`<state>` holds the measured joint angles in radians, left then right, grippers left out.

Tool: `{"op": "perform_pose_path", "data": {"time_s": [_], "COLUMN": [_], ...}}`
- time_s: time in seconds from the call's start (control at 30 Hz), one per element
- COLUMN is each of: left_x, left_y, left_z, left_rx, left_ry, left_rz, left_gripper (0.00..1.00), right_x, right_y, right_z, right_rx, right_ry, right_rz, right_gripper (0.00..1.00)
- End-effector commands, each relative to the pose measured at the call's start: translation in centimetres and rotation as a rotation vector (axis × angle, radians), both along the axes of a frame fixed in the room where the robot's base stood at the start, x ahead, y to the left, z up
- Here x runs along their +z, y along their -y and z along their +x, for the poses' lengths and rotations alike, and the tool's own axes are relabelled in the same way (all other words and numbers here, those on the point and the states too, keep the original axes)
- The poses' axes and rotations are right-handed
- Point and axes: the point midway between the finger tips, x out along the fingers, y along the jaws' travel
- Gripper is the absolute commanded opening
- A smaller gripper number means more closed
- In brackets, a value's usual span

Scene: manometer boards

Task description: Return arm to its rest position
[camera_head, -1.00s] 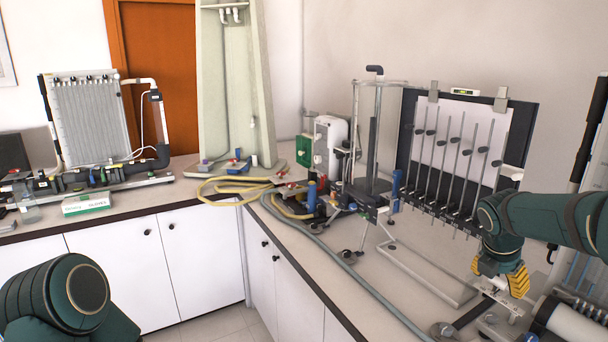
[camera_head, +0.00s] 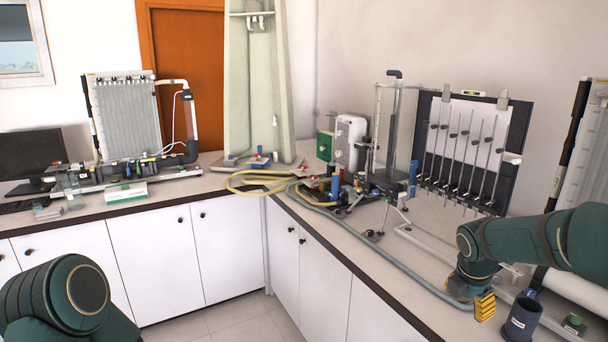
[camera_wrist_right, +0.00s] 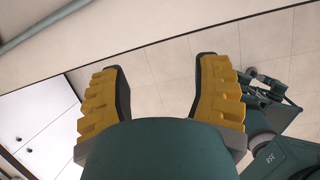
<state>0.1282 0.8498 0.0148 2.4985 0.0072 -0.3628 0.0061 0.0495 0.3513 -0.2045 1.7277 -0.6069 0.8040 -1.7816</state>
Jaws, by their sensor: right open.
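My right arm comes in from the right in the head view. Its gripper (camera_head: 484,306) has yellow fingers and hangs pointing down at the front edge of the right-hand counter. In the right wrist view the two yellow fingers (camera_wrist_right: 160,88) stand wide apart with nothing between them. The floor (camera_wrist_right: 165,60) and white cabinet doors (camera_wrist_right: 40,125) show beyond them. A green part of my left arm (camera_head: 65,300) shows at lower left in the head view, but the left gripper is out of sight.
The counter (camera_head: 345,237) carries a manometer board (camera_head: 470,150) with several thin tubes, a grey hose and a yellow hose (camera_head: 262,182). A dark cup (camera_head: 521,318) stands close to the right gripper. A second board (camera_head: 127,118) stands at the back left. The floor in front is clear.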

Motion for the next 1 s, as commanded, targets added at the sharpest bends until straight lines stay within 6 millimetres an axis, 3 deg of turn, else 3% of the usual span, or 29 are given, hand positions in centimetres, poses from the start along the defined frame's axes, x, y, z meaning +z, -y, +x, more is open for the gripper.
{"op": "perform_pose_path", "data": {"time_s": [0.03, 0.17, 0.27, 0.4, 0.5, 0.63, 0.8, 1.0], "left_x": [0.0, 0.0, 0.0, 0.0, 0.0, 0.0, 0.0, 0.0], "left_y": [0.1, 0.1, 0.1, 0.0, 0.0, 0.1, 0.1, 0.1], "left_z": [0.1, 0.1, 0.1, 0.1, 0.1, 0.1, 0.1, 0.1], "left_rx": [-0.001, -0.003, -0.002, -0.001, -0.001, -0.001, -0.001, -0.001], "left_ry": [0.001, 0.002, 0.002, 0.001, 0.001, 0.001, 0.001, 0.001], "left_rz": [-0.001, -0.001, -0.001, -0.001, -0.001, -0.001, -0.001, -0.001], "left_gripper": [0.72, 0.72, 0.72, 0.72, 0.72, 0.72, 0.72, 0.72], "right_x": [-2.7, -9.0, -13.8, -19.7, -23.0, -25.9, -27.7, -28.1], "right_y": [-1.9, -7.3, -12.0, -18.2, -21.9, -25.4, -27.6, -28.1], "right_z": [-0.1, -0.8, -2.4, -6.3, -9.7, -14.3, -18.7, -20.4], "right_rx": [-0.055, -0.263, -0.479, -0.851, -1.146, -1.517, -1.865, -2.009], "right_ry": [0.005, 0.033, 0.031, -0.010, -0.053, -0.103, -0.135, -0.138], "right_rz": [0.059, 0.238, 0.386, 0.571, 0.664, 0.728, 0.741, 0.737], "right_gripper": [0.63, 0.63, 0.63, 0.63, 0.63, 0.63, 0.63, 0.63]}}
